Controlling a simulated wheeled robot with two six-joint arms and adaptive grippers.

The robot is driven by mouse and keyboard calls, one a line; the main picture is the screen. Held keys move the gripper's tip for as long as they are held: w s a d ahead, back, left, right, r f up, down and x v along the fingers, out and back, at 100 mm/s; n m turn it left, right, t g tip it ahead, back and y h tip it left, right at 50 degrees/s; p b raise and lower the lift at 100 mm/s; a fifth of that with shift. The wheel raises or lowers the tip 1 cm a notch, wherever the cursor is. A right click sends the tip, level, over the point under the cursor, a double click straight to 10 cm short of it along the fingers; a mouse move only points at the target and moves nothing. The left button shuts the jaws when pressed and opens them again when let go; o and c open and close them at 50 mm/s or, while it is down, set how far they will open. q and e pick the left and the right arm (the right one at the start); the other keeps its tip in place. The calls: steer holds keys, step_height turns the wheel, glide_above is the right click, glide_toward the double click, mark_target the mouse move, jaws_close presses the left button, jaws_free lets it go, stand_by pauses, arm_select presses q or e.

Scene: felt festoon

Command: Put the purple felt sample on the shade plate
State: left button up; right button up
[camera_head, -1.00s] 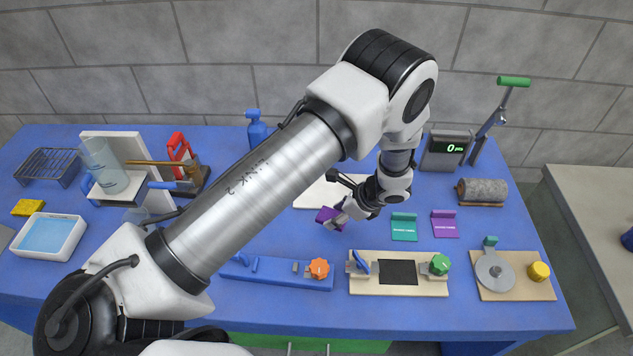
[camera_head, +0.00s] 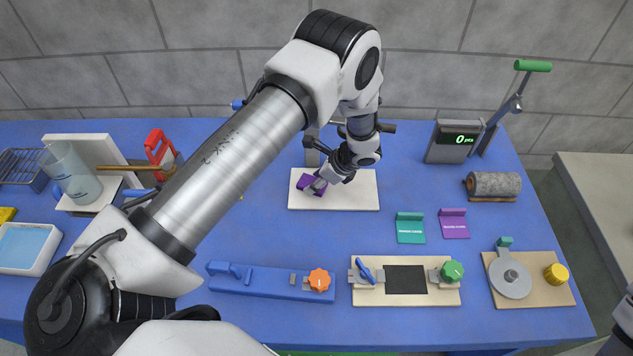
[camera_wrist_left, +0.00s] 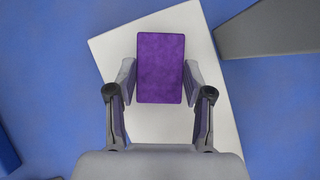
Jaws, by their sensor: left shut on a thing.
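The purple felt sample (camera_wrist_left: 160,68) is a flat rectangle held between the two fingers of my left gripper (camera_wrist_left: 160,85). In the head view the felt (camera_head: 306,182) shows at the left part of a white plate, with my left gripper (camera_head: 318,184) shut on it. The white plate (camera_head: 355,196), which I take to be the shade plate, lies on the blue table; it also shows under the felt in the wrist view (camera_wrist_left: 112,48). I cannot tell whether the felt touches the plate. My right gripper is not in view.
A teal card stand (camera_head: 410,228) and a purple card stand (camera_head: 454,224) are to the right. A clamp board (camera_head: 370,294) and a blue rail (camera_head: 260,283) lie in front.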

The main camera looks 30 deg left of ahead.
arm_select(q)
steer(key=shift+a+f, duration=0.15)
steer(key=o, duration=1.1)
steer(key=shift+a, duration=0.15)
steer(key=shift+o, duration=0.2)
steer(key=shift+d, duration=0.2)
steer(key=shift+d+r, duration=0.1)
steer(key=shift+r, duration=0.15)
steer(key=b+v, duration=0.3)
steer(key=v, duration=0.8)
steer(key=shift+r, duration=0.3)
steer(key=shift+r, duration=0.1)
